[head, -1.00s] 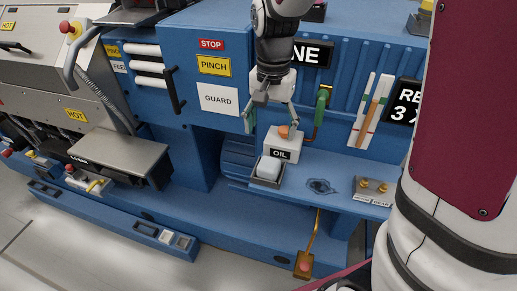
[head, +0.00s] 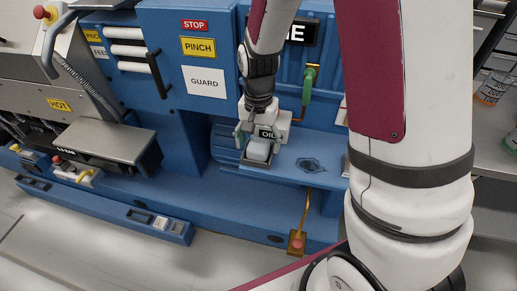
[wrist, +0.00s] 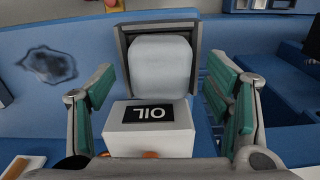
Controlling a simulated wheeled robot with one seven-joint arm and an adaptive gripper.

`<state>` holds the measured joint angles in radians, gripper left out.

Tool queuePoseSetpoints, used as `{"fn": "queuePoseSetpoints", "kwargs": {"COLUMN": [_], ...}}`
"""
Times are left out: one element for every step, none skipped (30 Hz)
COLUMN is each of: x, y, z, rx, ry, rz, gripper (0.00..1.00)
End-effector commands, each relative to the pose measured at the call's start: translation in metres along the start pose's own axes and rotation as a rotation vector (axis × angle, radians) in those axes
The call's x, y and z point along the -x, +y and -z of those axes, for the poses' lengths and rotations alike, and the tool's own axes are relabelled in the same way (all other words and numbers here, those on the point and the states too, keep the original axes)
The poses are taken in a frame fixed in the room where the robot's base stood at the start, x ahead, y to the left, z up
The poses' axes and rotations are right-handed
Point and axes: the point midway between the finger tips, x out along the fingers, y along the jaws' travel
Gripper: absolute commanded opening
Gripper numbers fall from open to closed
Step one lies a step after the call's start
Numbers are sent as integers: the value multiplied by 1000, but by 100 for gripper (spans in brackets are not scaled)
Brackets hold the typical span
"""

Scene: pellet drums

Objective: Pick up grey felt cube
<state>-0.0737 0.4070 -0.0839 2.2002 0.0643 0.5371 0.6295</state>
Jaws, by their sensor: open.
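The grey felt cube (head: 258,150) looks pale grey with rounded edges and sits in a small dark tray (head: 254,164) on the blue machine's ledge. In the wrist view the cube (wrist: 160,68) lies inside the tray (wrist: 196,88), just beyond a white box labelled OIL (wrist: 178,142). My gripper (head: 262,135) is open, with its green-padded fingers on either side of the OIL box and near the cube. In the wrist view, my gripper (wrist: 158,88) has nothing held between its fingers. The cube's lower sides are hidden by the tray.
The OIL box stands directly against the tray side. A dark stain (head: 311,165) marks the clear ledge to the right. A green-handled pipe (head: 308,85) rises behind. A blue guard panel (head: 203,82) stands at left.

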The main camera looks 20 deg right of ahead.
Motion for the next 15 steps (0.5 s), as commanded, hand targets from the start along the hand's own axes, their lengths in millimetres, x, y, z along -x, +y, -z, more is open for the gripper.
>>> {"fn": "queuePoseSetpoints", "kwargs": {"x": [0,0,0,0,0,0,0,0,0,0,0,0,0,0,0], "y": [0,0,0,0,0,0,0,0,0,0,0,0,0,0,0], "z": [0,0,0,0,0,0,0,0,0,0,0,0,0,0,0], "rx": [0,0,0,0,0,0,0,0,0,0,0,0,0,0,0], "ry": [0,0,1,0,0,0,0,0,0,0,0,0,0,0,0], "rz": [0,1,1,1,1,1,1,1,1,1,1,1,1,0,1], "gripper": [72,72,72,72,72,67,60,54,44,38,31,22,20,20,20]}}
